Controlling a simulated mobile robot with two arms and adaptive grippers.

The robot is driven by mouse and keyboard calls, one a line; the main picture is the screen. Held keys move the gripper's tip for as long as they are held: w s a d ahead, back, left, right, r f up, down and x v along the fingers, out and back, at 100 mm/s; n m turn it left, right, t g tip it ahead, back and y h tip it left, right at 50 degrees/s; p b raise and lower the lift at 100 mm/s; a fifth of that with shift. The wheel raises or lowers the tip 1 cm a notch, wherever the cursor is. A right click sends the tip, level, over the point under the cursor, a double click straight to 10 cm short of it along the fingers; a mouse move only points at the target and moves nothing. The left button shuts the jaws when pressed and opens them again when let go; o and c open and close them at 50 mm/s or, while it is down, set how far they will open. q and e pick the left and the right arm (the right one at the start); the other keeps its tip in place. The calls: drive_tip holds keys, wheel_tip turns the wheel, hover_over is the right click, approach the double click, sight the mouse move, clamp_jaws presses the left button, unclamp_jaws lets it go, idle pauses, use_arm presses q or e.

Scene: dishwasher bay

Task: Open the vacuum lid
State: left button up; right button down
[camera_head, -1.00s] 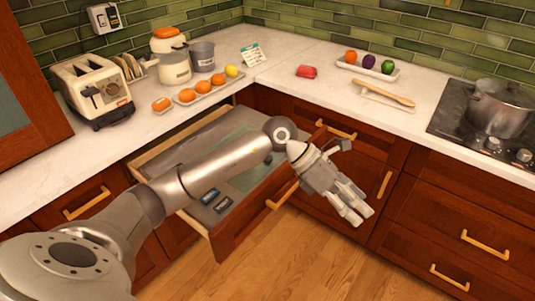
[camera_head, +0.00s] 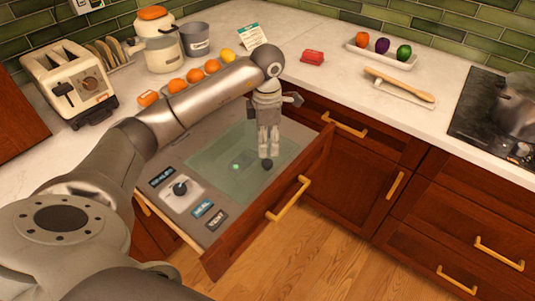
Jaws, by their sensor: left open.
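The vacuum lid (camera_head: 216,168) is a greenish see-through panel set in the grey top of a pulled-out drawer (camera_head: 160,212). A small bright green spot (camera_head: 236,167) shows near its middle. My left gripper (camera_head: 266,160) points straight down over the right part of the lid, its fingers open. A small dark knob-like piece shows at the fingertips; I cannot tell whether they touch it or the lid. The lid lies flat. My right gripper is not in view.
A control panel with a dark knob (camera_head: 180,188) and labelled buttons sits at the drawer's near left. The floor in front is clear.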

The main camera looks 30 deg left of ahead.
sight(267, 162)
use_arm(q)
wheel_tip(267, 162, down, 5)
drive_tip(key=shift+a+f+p, duration=0.1)
drive_tip(key=shift+f+p, duration=0.1)
drive_tip(key=shift+p, duration=0.2)
wheel_tip(267, 162, down, 2)
drive_tip(key=shift+f, duration=0.25)
drive_tip(key=shift+w, duration=0.1)
drive_tip(key=shift+f, duration=0.1)
drive_tip(key=shift+c, duration=0.2)
drive_tip(key=c, duration=1)
clamp_jaws()
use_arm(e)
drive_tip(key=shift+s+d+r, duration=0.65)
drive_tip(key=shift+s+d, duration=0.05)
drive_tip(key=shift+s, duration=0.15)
